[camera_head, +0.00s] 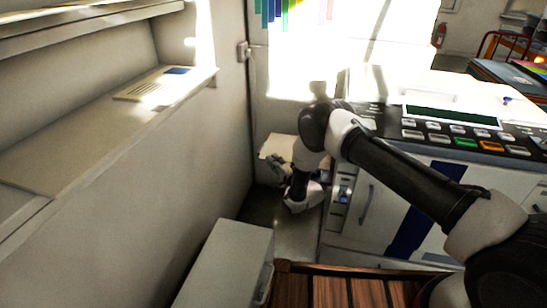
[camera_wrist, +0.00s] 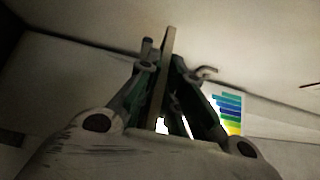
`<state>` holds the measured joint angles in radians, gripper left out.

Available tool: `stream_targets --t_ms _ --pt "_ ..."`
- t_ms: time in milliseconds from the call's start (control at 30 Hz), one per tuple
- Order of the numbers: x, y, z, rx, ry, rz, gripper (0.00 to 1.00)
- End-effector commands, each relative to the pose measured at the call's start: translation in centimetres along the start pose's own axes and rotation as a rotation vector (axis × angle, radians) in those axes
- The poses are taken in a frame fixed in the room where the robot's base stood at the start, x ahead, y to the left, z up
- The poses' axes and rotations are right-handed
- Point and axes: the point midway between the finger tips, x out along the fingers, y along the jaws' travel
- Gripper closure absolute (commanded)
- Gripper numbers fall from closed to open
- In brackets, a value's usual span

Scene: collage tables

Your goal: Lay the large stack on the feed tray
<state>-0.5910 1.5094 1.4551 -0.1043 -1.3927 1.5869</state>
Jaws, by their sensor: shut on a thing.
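My gripper (camera_wrist: 172,62) is shut on a thin, pale slab of paper, the large stack (camera_wrist: 165,75), which stands edge-on between the two dark fingers in the wrist view. In the head view my gripper (camera_head: 276,164) is low, left of the big machine and partly hidden behind my own wrist. The pale stack (camera_head: 275,147) shows there as a flat sheet held at the fingers, clear of the machine's front. The machine (camera_head: 460,128) has a button panel and a bright white top. I cannot tell which part is the feed tray.
A wall shelf (camera_head: 100,125) on the left carries a flat pale pad (camera_head: 155,85). A low grey cabinet (camera_head: 228,262) stands in front, beside a slatted wooden surface (camera_head: 325,290). Coloured strips (camera_head: 290,12) hang on the back wall. A narrow floor gap lies between the left wall and machine.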

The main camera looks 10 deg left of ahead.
Motion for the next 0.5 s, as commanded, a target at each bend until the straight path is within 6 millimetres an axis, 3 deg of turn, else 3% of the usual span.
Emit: stream_targets --t_ms 400,500 --pt "0.05 0.48 0.02 -0.001 0.000 -0.003 1.00" --pt "0.05 0.48 0.02 -0.001 0.000 -0.003 0.77"
